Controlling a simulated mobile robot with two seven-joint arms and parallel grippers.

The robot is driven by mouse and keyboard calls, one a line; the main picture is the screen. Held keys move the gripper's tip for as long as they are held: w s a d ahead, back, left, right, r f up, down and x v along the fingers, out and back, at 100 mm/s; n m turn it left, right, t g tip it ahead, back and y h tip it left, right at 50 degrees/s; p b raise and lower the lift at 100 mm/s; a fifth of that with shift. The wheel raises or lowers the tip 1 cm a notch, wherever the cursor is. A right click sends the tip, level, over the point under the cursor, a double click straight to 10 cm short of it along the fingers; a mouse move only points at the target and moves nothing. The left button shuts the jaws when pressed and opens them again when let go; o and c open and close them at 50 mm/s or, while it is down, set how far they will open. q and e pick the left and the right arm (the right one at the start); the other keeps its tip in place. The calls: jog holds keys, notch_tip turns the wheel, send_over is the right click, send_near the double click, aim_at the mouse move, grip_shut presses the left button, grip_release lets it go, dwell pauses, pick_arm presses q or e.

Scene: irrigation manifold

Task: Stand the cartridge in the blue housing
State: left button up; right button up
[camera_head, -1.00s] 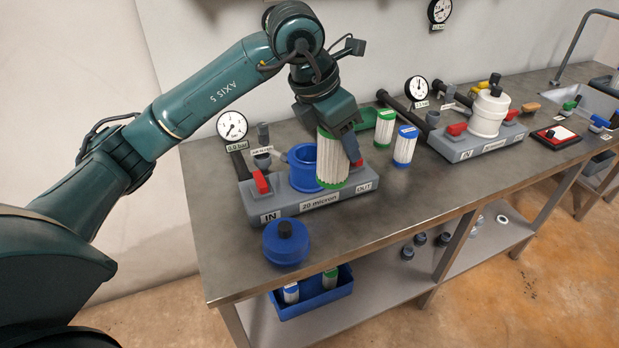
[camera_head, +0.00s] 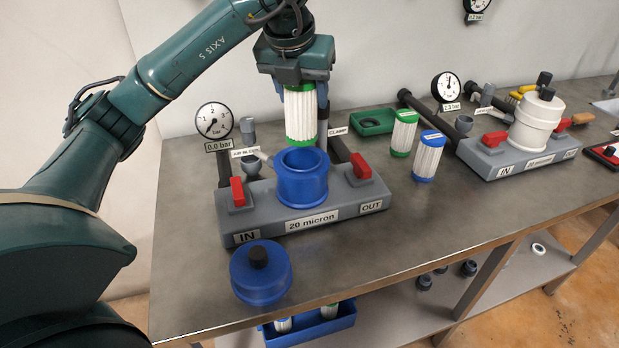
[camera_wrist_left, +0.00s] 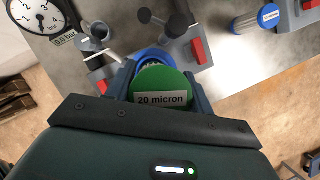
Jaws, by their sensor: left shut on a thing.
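The cartridge (camera_head: 300,113) is white and pleated with green end caps, and hangs upright in my left gripper (camera_head: 299,86). The gripper is shut on its upper part. The blue housing (camera_head: 301,184) is an open-topped cup on the grey manifold. The cartridge's lower cap shows just above the housing's far rim; I cannot tell whether it is centred over the opening. In the left wrist view the cartridge's green top (camera_wrist_left: 160,84) reads "20 micron" between the fingers, and part of the blue housing (camera_wrist_left: 150,55) shows past it. My right gripper is not in view.
The grey manifold base (camera_head: 330,222) has red-handled valves on both sides and a gauge (camera_head: 214,121) reading 0.0 bar behind. A blue lid (camera_head: 261,275) lies in front. A green-capped cartridge (camera_head: 403,134), a blue-capped cartridge (camera_head: 429,157) and a green tray (camera_head: 373,122) are to the right.

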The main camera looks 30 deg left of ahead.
aim_at(302, 138)
pick_arm(q)
jog(key=f, duration=0.4)
jog(key=shift+s+f, duration=0.2)
jog(key=shift+f, duration=2.35)
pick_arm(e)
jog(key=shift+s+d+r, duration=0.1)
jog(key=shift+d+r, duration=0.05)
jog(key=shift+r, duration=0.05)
